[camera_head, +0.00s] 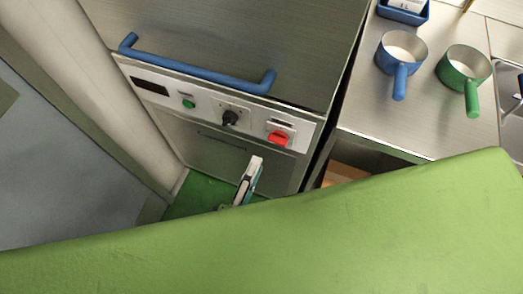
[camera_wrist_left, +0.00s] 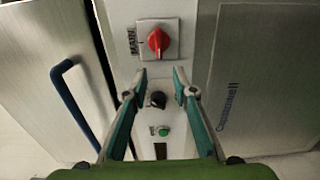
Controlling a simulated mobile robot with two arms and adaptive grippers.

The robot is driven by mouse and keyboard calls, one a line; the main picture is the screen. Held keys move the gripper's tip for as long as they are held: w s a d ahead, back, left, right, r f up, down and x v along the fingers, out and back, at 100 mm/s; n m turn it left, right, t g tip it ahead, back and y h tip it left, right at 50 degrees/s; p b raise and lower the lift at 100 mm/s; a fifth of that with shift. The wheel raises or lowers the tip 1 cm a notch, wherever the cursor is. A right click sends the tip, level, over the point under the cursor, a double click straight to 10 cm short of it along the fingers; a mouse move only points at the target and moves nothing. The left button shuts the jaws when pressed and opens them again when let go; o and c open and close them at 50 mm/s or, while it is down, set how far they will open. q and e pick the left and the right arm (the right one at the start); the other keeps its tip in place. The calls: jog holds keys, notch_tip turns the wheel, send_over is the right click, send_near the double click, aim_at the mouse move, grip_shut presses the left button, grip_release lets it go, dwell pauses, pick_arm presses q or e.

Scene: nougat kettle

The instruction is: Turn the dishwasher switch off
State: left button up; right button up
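The dishwasher (camera_head: 222,150) has a front panel with a red rotary switch (camera_head: 278,138) at its right end. In the left wrist view the red switch (camera_wrist_left: 158,42) sits on a white plate beside the word MAIN, just beyond the fingertips. Its on or off position cannot be told. A black knob (camera_head: 230,117) and a green button (camera_head: 188,103) are on the same panel. My left gripper (camera_head: 254,168) is below the panel in the head view. In the left wrist view its fingers (camera_wrist_left: 160,82) are spread and empty, apart from the switch. My right gripper is not in view.
A blue bar handle (camera_head: 195,72) juts out above the panel. A counter (camera_head: 420,125) on the right bears a blue pot (camera_head: 390,62) and a green pot (camera_head: 466,75), with a sink (camera_head: 510,105) beyond. A green surface, my own arm, hides the bottom of the head view.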

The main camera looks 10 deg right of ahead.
pick_arm(q)
jog(key=shift+v, duration=1.7)
jog(key=shift+f, duration=0.1)
jog(key=s+a+f+m+g+y, duration=0.1)
jog(key=a+f+m+g+y, duration=0.3)
jog(key=f, duration=0.7)
jog(key=a+f+m+g, duration=0.1)
jog(key=a+f+m, duration=0.1)
jog(key=a+f, duration=0.6)
jog(key=s+a+f+m+g+y, duration=0.1)
jog(key=a+f+m+g+y, duration=0.15)
jog(key=f, duration=1.05)
jog(key=s+a+f+m+g+y, duration=0.1)
jog(key=s+a+f+g, duration=0.1)
jog(key=s+a+f, duration=0.2)
jog(key=s+a+f+m+g+y, duration=0.1)
jog(key=s+a+f+m+g, duration=0.1)
jog(key=s+f, duration=0.3)
jog(key=s+a+f+m+g+y+p, duration=0.1)
jog(key=s+a+f, duration=0.4)
jog(key=s, duration=0.6)
jog(key=shift+s+a+m+g, duration=0.3)
jog(key=shift+m+g, duration=0.35)
jog(key=shift+g, duration=0.1)
jog(key=shift+y, duration=0.25)
